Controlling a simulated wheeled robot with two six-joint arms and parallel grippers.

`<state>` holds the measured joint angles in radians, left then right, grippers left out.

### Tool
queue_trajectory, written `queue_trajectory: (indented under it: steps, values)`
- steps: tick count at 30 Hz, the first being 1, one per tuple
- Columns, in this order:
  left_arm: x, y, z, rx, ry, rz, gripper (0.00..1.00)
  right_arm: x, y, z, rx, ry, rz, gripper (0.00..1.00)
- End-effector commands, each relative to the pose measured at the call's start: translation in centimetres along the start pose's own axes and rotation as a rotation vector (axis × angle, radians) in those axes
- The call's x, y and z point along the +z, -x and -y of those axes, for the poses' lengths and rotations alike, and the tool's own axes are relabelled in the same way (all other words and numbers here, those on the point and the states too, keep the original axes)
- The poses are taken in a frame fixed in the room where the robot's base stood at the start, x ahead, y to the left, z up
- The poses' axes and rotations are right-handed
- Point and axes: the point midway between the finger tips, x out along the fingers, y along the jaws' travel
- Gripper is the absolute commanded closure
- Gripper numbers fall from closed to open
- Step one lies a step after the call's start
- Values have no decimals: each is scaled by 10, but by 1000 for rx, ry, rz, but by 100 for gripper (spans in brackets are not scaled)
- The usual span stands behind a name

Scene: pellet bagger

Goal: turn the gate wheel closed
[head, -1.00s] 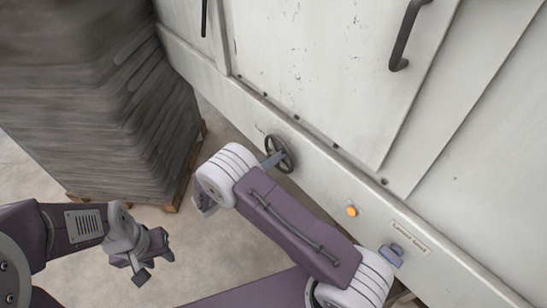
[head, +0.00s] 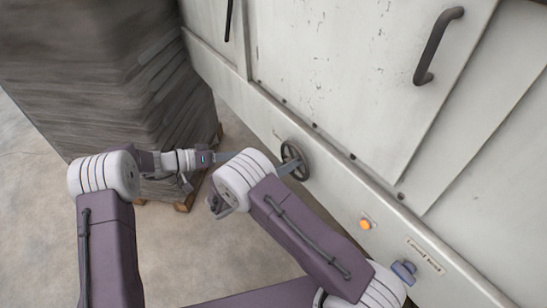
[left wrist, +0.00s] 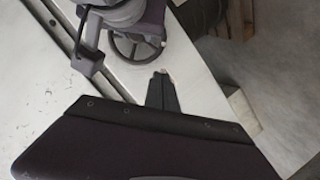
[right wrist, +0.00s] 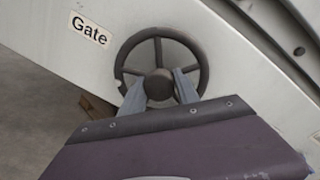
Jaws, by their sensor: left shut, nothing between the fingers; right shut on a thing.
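The gate wheel (head: 296,158) is a dark spoked handwheel on the pale machine's lower side. It also shows in the right wrist view (right wrist: 158,83), beside a "Gate" label (right wrist: 88,30). My right gripper (head: 285,167) is at the wheel. In the right wrist view its fingers (right wrist: 160,88) lie on either side of the hub, shut on the wheel. My left gripper (head: 229,157) is shut and empty, left of the wheel, partly hidden behind my right arm. In the left wrist view its closed fingertips (left wrist: 161,76) are near the wheel (left wrist: 137,46) but apart from it.
A tall dark wrapped stack (head: 130,80) stands on a wooden pallet (head: 186,200) at the left, close to my left arm. An orange button (head: 365,224) and a blue part (head: 403,271) are on the machine's panel. The floor between is clear.

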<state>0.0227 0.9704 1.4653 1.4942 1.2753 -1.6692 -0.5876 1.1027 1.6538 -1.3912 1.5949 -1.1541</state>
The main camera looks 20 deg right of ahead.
Motion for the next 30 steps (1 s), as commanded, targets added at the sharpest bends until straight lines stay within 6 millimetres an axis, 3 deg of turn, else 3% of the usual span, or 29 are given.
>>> queue_trajectory:
  steps: [10,22,30]
  values:
    - [-4,-15,0,24,-66,-28,100,-1,1,-2,6,1,-1,100]
    - [-6,-100,-2,25,-65,-27,100,-1,1,-2,6,1,-2,100]
    - [17,-128,-1,22,-61,-27,100,-1,0,-2,6,1,-2,100]
